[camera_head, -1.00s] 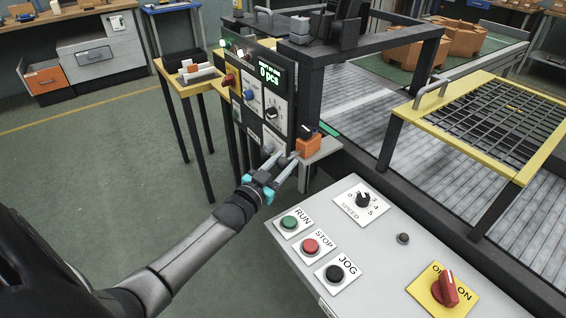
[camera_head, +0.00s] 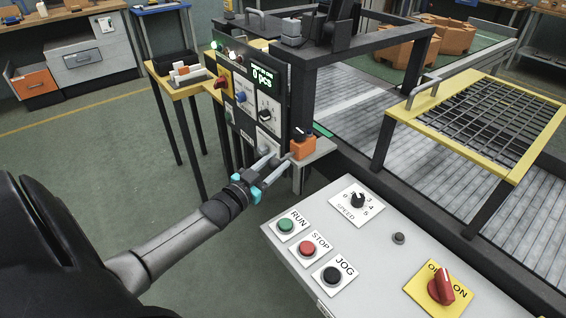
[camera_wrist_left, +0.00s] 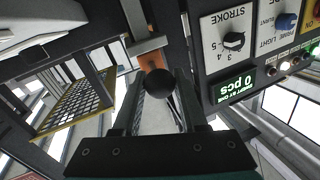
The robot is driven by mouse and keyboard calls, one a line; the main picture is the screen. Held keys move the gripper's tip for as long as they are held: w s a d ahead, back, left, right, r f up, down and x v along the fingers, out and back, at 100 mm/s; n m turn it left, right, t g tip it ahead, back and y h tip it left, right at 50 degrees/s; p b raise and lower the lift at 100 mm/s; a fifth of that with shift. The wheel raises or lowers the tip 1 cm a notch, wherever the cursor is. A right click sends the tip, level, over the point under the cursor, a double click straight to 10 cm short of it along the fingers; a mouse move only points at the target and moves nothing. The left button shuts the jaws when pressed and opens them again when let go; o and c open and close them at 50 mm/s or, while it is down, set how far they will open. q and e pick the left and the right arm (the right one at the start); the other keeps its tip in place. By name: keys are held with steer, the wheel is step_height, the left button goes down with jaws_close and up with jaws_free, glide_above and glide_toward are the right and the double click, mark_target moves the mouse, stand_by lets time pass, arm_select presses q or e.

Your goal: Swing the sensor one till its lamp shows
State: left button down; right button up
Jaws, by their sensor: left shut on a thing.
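The sensor is an orange block (camera_head: 303,149) with a black top, on a grey bracket beside the control panel. My left gripper (camera_head: 281,161) reaches it from the lower left in the head view, its fingertips at the block's near side. In the left wrist view a dark round part (camera_wrist_left: 160,80) sits between the fingers (camera_wrist_left: 150,98), with orange (camera_wrist_left: 152,62) behind it. The fingers are shut on the sensor; the exact contact is hard to see. I cannot see a lit lamp on the sensor. My right gripper is not in view.
The control panel (camera_head: 243,100), with knobs and a green display (camera_head: 263,78), stands close to the left of the sensor. A grey console (camera_head: 330,240) with buttons lies at the front right. The conveyor (camera_head: 350,110) runs behind.

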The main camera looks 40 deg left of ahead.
arm_select(q)
steer(key=shift+f, duration=0.1)
steer(key=shift+c, duration=2.3)
jaws_free()
steer(key=s+p, duration=0.3)
steer(key=s, duration=1.2)
steer(key=shift+s, duration=0.15)
